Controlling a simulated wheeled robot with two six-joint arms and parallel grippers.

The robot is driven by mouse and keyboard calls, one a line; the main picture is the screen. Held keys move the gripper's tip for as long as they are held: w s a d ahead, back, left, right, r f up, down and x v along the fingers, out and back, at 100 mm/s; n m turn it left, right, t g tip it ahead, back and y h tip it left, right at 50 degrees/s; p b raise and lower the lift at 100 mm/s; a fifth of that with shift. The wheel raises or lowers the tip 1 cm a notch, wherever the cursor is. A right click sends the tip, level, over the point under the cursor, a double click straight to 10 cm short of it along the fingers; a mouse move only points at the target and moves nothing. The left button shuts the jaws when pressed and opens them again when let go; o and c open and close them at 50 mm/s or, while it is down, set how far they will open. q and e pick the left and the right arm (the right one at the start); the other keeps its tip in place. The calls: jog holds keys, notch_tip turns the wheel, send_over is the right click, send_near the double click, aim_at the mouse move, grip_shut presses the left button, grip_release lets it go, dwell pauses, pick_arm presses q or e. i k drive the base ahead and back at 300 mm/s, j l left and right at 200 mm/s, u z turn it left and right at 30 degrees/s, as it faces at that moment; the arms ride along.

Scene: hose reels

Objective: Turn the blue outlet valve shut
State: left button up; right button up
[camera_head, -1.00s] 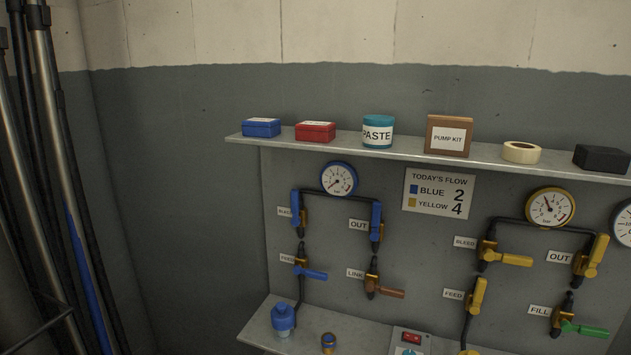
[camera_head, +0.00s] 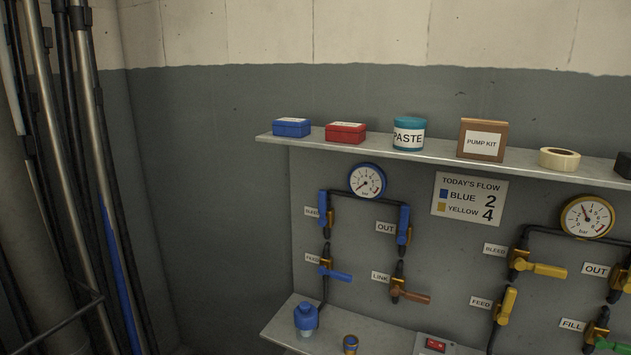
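The blue outlet valve (camera_head: 404,226) sits on the upper right of the blue pipe group, beside the white OUT label (camera_head: 386,227). Its blue lever stands upright, in line with its pipe. The blue-rimmed gauge (camera_head: 367,181) is above and to its left, with its needle toward the lower left. The blue bleed valve (camera_head: 323,206) also has an upright lever. The blue feed valve (camera_head: 335,273) has its lever turned out to the right. Neither of my grippers shows in the head view.
A shelf (camera_head: 290,142) with boxes, a paste tub (camera_head: 409,134) and a tape roll (camera_head: 559,158) juts out above the valves. A lower shelf (camera_head: 375,332) holds a blue bottle (camera_head: 306,318). The brown link lever (camera_head: 411,294) is just below the outlet valve. Yellow valves are at right.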

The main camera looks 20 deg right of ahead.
aim_at(401, 238)
jog(key=z, duration=1.25)
